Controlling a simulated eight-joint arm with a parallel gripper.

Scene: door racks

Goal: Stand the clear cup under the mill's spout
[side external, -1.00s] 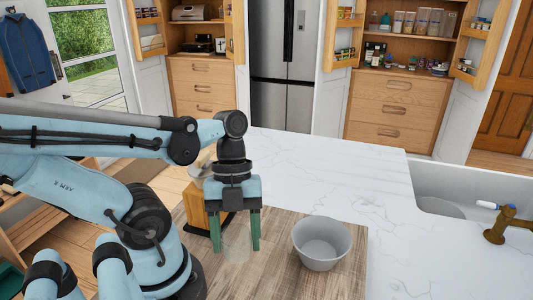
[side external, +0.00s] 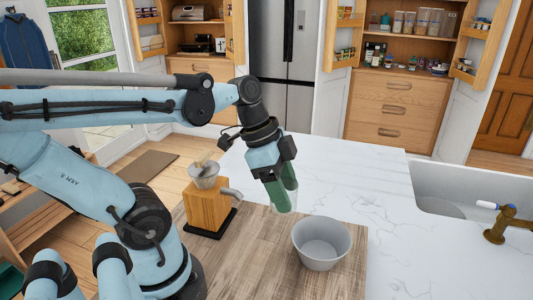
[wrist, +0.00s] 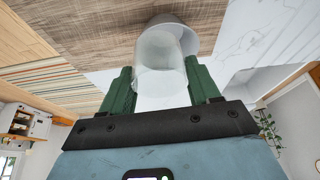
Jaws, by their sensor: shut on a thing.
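The clear cup (wrist: 160,62) is between the green fingers of my gripper (wrist: 158,72) in the wrist view. In the side view my gripper (side external: 283,197) is tilted, with the faint cup (side external: 288,207) at its fingertips, above the counter near the board's back edge. The mill (side external: 206,205) has a wooden body, a clear hopper (side external: 204,178) on top and a black base. Its grey spout (side external: 231,194) points right, toward the cup. The cup is apart from the spout, to its right.
A grey bowl (side external: 322,243) stands on the wooden board (side external: 253,262), in front and to the right of the cup. The board in front of the mill's spout is clear. The white counter (side external: 385,190) is bare up to the sink (side external: 450,195) at right.

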